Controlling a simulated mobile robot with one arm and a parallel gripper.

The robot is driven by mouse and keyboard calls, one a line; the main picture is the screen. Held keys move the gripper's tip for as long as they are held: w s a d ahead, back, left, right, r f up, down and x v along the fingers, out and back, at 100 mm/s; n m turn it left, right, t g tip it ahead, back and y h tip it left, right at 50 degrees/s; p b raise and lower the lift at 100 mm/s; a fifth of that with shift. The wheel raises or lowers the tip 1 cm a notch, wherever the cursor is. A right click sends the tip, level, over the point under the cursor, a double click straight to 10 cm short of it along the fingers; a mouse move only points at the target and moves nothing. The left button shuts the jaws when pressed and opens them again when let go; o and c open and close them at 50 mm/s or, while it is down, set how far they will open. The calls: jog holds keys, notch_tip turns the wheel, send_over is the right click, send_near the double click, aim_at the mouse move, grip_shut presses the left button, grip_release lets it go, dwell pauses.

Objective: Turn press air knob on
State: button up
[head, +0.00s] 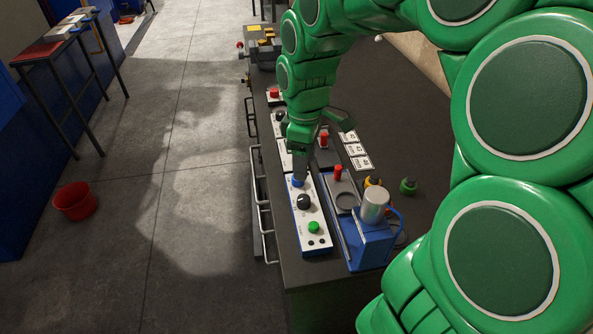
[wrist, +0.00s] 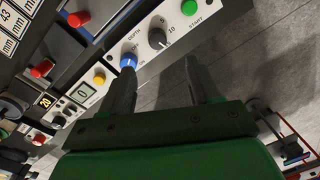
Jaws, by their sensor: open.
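A white control panel (head: 309,215) with a blue frame lies on the dark bench. It carries a blue knob (head: 298,182), a black knob (head: 303,201) and a green button (head: 314,227). I take the blue knob for the press air knob, but its label is not fully legible. My gripper (head: 303,172) is over the panel's far end, close to the blue knob. In the wrist view my gripper (wrist: 164,75) is open and empty. Its left fingertip overlaps the lower edge of the blue knob (wrist: 128,61); I cannot tell whether they touch. The right finger is over the floor.
A blue press unit with a silver cylinder (head: 375,206) stands right of the panel. Red-handled levers (head: 338,172) and white label cards (head: 354,149) lie behind it. Another panel with a yellow button (wrist: 99,77) is beside it. Handles (head: 264,215) line the bench's left edge.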

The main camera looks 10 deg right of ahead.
jog(key=w+f+n, duration=0.1)
jog(key=w, duration=0.1)
jog(key=w+f, duration=0.1)
jog(key=w, duration=0.1)
jog(key=w+n, duration=0.1)
jog(key=w, duration=0.1)
jog(key=shift+w+a+f+n, duration=0.15)
jog(key=shift+w+f+n, duration=0.15)
jog(key=shift+w+f, duration=0.1)
jog(key=shift+w+f+n, duration=0.3)
jog(key=shift+w+f, duration=0.05)
jog(key=shift+w, duration=0.05)
jog(key=shift+s+f, duration=0.2)
jog(key=shift+f, duration=3.65)
jog(key=shift+c, duration=0.2)
jog(key=c, duration=1)
